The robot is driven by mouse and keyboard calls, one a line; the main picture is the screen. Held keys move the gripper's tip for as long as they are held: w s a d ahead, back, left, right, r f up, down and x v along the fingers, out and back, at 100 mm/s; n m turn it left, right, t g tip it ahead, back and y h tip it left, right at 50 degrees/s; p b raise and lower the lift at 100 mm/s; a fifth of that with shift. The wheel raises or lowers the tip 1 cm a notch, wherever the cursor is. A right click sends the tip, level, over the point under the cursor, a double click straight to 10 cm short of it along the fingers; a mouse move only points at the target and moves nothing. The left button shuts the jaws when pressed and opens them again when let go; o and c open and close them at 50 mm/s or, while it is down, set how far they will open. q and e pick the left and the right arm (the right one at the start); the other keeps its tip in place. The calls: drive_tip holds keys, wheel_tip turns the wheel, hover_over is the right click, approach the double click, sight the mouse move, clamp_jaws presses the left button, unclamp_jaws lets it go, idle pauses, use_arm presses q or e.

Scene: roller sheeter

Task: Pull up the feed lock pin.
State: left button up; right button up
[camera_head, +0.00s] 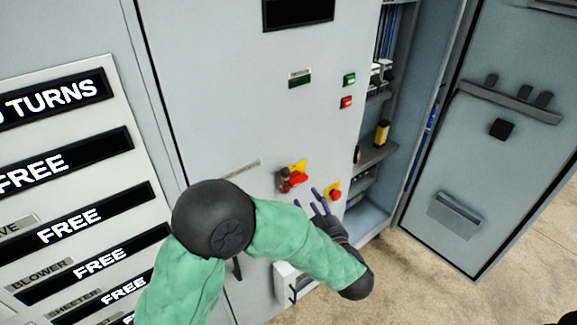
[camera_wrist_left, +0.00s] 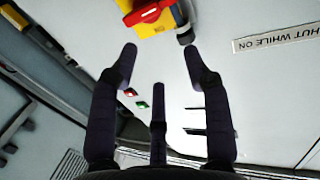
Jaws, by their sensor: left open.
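A red rotary handle (camera_head: 293,181) sits on a yellow plate on the grey cabinet door. A small dark knob (camera_head: 285,172) stands at its upper left and may be the feed lock pin; I cannot tell for sure. In the left wrist view the red handle (camera_wrist_left: 148,12) is at the top, and a dark cylindrical piece (camera_wrist_left: 185,36) at its right edge looks like the same knob. My left gripper (camera_head: 312,199) is open and empty, below and right of the handle, its fingers spread towards the door. It also shows in the left wrist view (camera_wrist_left: 160,58). My right gripper is not in view.
A red button on a yellow plate (camera_head: 333,192) is close beside my left fingers. Green (camera_head: 349,79) and red (camera_head: 346,102) buttons are higher up. An open cabinet with shelves (camera_head: 377,154) and its swung-out door (camera_head: 490,140) stand at right. A label panel (camera_head: 75,170) is at left.

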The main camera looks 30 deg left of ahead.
sight(287, 174)
use_arm(q)
drive_tip(key=shift+n+g+y, duration=0.5)
drive_tip(key=shift+y, duration=0.2)
drive_tip(key=w+a+r, duration=0.1)
drive_tip(key=a, duration=0.2)
drive_tip(key=w+a+r+b, duration=0.1)
drive_tip(key=w+a, duration=0.1)
drive_tip(key=a, duration=0.1)
drive_tip(key=w+a, duration=0.1)
drive_tip(key=a, duration=0.2)
drive_tip(key=shift+w+a+r+b, duration=0.2)
drive_tip(key=shift+r+b, duration=0.1)
drive_tip(key=shift+r, duration=0.1)
